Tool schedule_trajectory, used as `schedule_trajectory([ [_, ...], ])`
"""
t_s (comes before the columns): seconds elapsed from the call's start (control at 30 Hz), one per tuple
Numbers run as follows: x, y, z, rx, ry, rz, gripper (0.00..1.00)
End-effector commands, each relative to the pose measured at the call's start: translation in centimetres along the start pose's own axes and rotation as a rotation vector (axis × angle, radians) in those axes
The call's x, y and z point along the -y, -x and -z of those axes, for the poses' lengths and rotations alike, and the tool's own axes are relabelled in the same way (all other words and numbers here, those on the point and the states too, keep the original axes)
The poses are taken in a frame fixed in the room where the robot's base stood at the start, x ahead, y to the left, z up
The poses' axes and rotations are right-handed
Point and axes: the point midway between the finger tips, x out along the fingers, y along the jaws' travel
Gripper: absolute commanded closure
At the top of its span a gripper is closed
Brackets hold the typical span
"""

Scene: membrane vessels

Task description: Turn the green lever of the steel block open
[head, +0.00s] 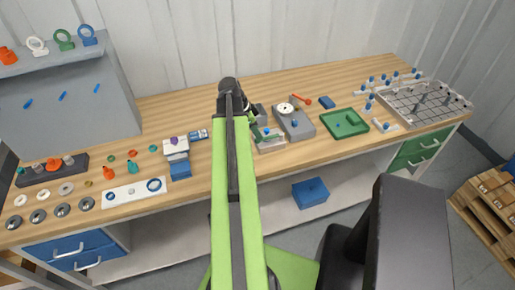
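A small steel-coloured block (272,146) with green on it stands on the bench just right of my arm. It is small in the picture and partly behind the arm. I cannot clearly make out the green lever or which way it points. My green arm reaches up the middle of the head view. My dark gripper (254,110) is near the far end of the arm, behind the block and close to a grey box. Its fingers are too small and too covered to tell whether they are open.
The grey box (297,126) with a white disc and a red-handled piece (301,100) stands right of the gripper. Left are a white-and-blue stack (180,170) and several rings. Bare wood shows behind the arm.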

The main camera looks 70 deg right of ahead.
Motion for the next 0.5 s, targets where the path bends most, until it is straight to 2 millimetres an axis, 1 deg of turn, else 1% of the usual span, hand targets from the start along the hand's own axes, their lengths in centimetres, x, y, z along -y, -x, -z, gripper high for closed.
schedule_trajectory([
  [0.03, 0.0, -1.7, -0.3, 0.0, -0.001, 0.0, 0.65],
  [0.13, 0.0, -2.8, -0.2, 0.0, -0.001, 0.0, 0.65],
  [0.27, 0.0, -3.4, -0.1, 0.0, 0.0, 0.0, 0.65],
  [0.5, 0.0, -3.4, 0.0, 0.0, 0.0, 0.0, 0.65],
])
